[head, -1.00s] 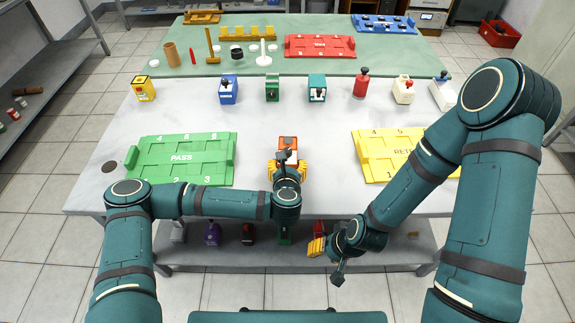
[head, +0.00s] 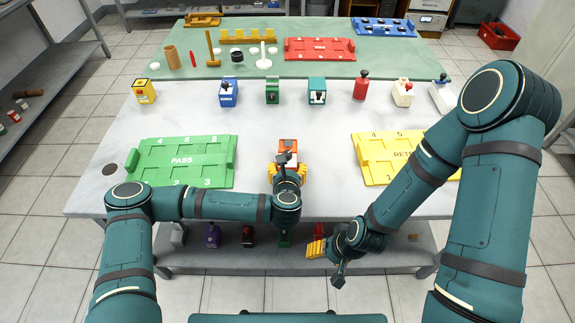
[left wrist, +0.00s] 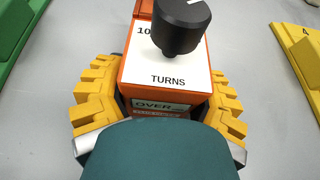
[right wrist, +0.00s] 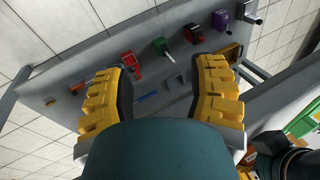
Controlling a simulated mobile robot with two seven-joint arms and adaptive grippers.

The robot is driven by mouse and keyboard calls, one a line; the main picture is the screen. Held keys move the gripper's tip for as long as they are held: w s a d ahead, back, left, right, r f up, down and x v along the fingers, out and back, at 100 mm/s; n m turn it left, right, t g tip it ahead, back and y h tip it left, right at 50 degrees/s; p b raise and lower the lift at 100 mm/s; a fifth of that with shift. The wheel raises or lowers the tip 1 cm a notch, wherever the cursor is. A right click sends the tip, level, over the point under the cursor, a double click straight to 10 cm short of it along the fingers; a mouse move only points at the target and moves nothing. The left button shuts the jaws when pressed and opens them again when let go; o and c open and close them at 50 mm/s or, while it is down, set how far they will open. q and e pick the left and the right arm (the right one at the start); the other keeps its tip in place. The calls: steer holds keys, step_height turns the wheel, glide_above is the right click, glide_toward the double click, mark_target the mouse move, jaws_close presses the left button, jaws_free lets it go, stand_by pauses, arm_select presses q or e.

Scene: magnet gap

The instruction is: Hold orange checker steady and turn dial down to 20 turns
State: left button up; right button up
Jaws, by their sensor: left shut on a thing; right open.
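The orange checker (head: 288,148) stands upright on the white table, between the green and yellow trays. In the left wrist view it shows an orange body, a white top marked "TURNS" and "10" (left wrist: 165,72), and a black dial (left wrist: 181,25) with a white pointer line. My left gripper (head: 287,170) is shut on the checker, its yellow fingers on both sides of the body. The dial's full scale is hidden. My right gripper (head: 316,249) is open and empty in front of the table edge, low; its yellow fingers (right wrist: 160,90) show apart in the right wrist view.
The green PASS tray (head: 182,160) lies left, the yellow tray (head: 375,160) right. Several small devices, such as the blue one (head: 228,92) and red one (head: 361,87), stand in a row behind. More devices sit on a lower shelf (head: 190,257). Table around the checker is clear.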

mark_target(287, 153)
steer(key=w+r+g, duration=0.1)
steer(key=w+r, duration=0.2)
steer(key=r, duration=0.1)
steer(key=w+r+n+g, duration=0.1)
steer(key=w+r, duration=0.2)
steer(key=r, duration=0.1)
steer(key=w+r, duration=0.3)
steer(key=r, duration=0.1)
steer(key=shift+w+a+r+n+g, duration=0.15)
steer(key=shift+w+n+g, duration=0.2)
steer(key=shift+n+g, duration=0.05)
steer(key=w+a+r+m+t+h, duration=0.1)
steer(key=w+a+r+h, duration=0.3)
steer(key=w+a+r, duration=0.8)
steer(key=f, duration=0.3)
steer(key=d+f, duration=0.1)
steer(key=f, duration=0.2)
steer(key=w+d+f, duration=0.1)
steer(key=f, duration=0.2)
steer(key=shift+d+f, duration=0.15)
steer(key=shift+f, duration=0.05)
jaws_close()
